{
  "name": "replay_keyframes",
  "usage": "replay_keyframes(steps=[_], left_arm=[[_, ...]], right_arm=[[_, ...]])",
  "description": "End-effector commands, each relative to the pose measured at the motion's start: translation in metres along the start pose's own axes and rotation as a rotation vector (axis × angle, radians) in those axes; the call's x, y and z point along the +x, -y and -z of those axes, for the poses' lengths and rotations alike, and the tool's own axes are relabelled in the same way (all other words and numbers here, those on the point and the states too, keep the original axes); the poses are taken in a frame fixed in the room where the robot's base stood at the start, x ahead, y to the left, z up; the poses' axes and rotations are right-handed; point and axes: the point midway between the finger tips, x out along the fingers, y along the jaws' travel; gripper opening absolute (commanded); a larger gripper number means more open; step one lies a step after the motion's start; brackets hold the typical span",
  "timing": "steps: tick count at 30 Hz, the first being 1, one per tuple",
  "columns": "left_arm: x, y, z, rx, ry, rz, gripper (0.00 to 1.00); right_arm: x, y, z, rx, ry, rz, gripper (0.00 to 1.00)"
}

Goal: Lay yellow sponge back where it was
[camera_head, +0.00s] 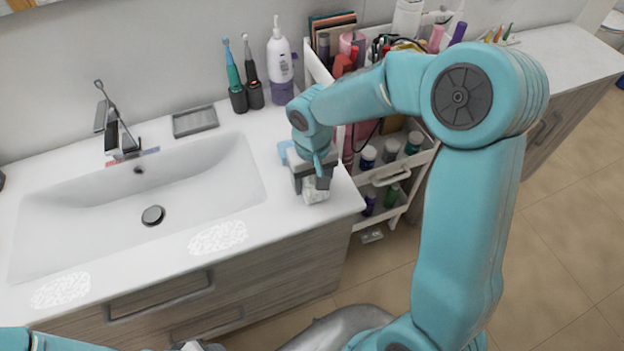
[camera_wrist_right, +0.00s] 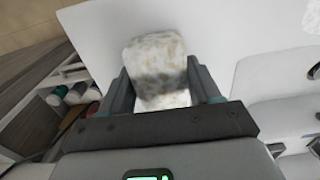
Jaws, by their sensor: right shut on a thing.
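My right gripper (camera_head: 314,186) is over the counter right of the basin, near the front right corner. It is shut on a pale, mottled block (camera_head: 316,190), which looks off-white rather than clearly yellow and fits the sponge. In the right wrist view the sponge (camera_wrist_right: 158,70) sits between the two fingers (camera_wrist_right: 160,95) and sticks out past their tips. Whether its lower side touches the counter (camera_wrist_right: 235,30) is hard to tell. Part of my left arm (camera_head: 60,341) shows at the bottom left edge; its fingers do not show.
A light blue item (camera_head: 284,152) lies just behind the right gripper. The basin (camera_head: 140,200), soap dish (camera_head: 195,121), toothbrushes (camera_head: 236,85) and pump bottle (camera_head: 280,65) are left and behind. Speckled white patches (camera_head: 218,237) mark the front counter. A loaded cart (camera_head: 395,170) stands right.

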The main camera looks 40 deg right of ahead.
Motion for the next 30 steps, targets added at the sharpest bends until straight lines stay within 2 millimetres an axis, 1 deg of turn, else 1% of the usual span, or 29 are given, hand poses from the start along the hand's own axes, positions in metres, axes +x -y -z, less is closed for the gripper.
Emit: replay_keyframes(steps=[1,3,10,14,15,16,17,25,27,28,30], left_arm=[[0.0,0.0,0.0,0.0,0.0,0.0,0.43],[0.0,0.0,0.0,0.0,0.0,0.0,0.43],[0.0,0.0,0.0,0.0,0.0,0.0,0.43],[0.005,0.002,0.0,0.0,0.0,0.0,0.43],[0.003,0.001,0.0,0.0,0.0,0.0,0.43],[0.003,0.001,0.0,0.0,0.0,0.0,0.43],[0.003,0.001,0.0,0.0,0.0,0.0,0.43],[0.002,0.001,0.0,0.0,0.0,0.0,0.43],[-0.003,-0.001,0.0,0.0,0.0,0.0,0.43],[-0.002,-0.001,0.0,0.0,0.0,0.0,0.43],[0.0,0.0,0.0,0.0,0.0,0.0,0.43]], right_arm=[[0.006,0.0,0.0,0.0,0.002,0.0,0.38],[0.009,0.0,0.0,-0.001,0.0,0.0,0.38],[0.009,0.0,0.0,-0.001,-0.002,0.001,0.38],[0.013,0.0,0.0,-0.001,-0.002,0.001,0.38],[0.011,0.0,0.0,-0.001,-0.001,0.001,0.75],[0.011,0.0,0.0,-0.001,-0.001,0.001,0.85],[0.011,0.0,0.0,-0.001,-0.001,0.001,0.88],[0.01,0.0,0.0,-0.001,-0.001,0.001,0.88],[0.005,0.0,0.0,-0.001,-0.001,0.001,0.88],[0.004,0.0,0.001,0.0,-0.003,0.001,0.88],[-0.007,0.0,0.001,0.001,-0.006,0.001,0.88]])
